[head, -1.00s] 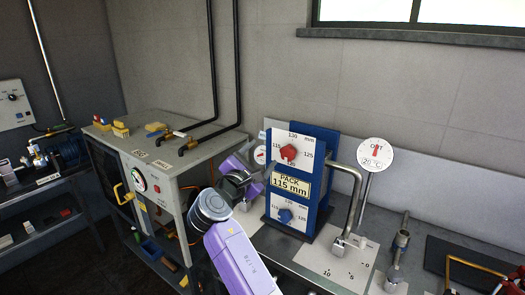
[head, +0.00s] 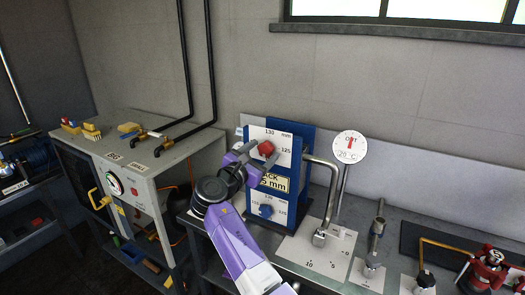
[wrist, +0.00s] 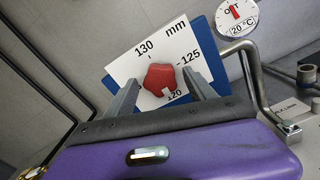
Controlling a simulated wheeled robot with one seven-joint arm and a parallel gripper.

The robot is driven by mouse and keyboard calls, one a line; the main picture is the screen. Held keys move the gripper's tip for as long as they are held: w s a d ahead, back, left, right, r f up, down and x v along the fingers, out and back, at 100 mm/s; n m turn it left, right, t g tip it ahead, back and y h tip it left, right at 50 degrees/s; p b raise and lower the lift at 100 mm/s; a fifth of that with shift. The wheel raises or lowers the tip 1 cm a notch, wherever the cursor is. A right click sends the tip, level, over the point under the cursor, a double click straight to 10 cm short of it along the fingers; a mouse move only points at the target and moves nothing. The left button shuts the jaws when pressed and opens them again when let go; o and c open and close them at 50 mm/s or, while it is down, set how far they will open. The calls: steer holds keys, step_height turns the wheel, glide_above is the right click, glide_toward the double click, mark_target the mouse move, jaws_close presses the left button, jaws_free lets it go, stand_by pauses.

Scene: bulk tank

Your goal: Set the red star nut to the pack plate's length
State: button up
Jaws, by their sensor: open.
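The red star nut (head: 266,148) sits on a white dial plate (head: 283,138) on the upper part of a blue stand. The wrist view shows the nut (wrist: 160,79) with marks 130, 125 and 120 around it. A small white mark shows at the nut's lower edge near 120; its exact reading is unclear. My gripper (head: 256,150) is open, its two fingers reaching toward the dial, one on each side of the nut in the wrist view (wrist: 163,90). I cannot tell whether they touch it. The yellow pack plate (head: 277,184) is partly hidden by my gripper; "5 mm" shows.
A blue star nut (head: 265,210) on a lower dial is below the pack plate. A bent metal lever (head: 328,190) and a round temperature dial (head: 349,147) stand close on the right. A grey cabinet (head: 140,170) with pipes is on the left.

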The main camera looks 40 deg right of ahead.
steer(key=shift+d, duration=0.2)
steer(key=shift+c, duration=0.2)
steer(key=c, duration=1.3)
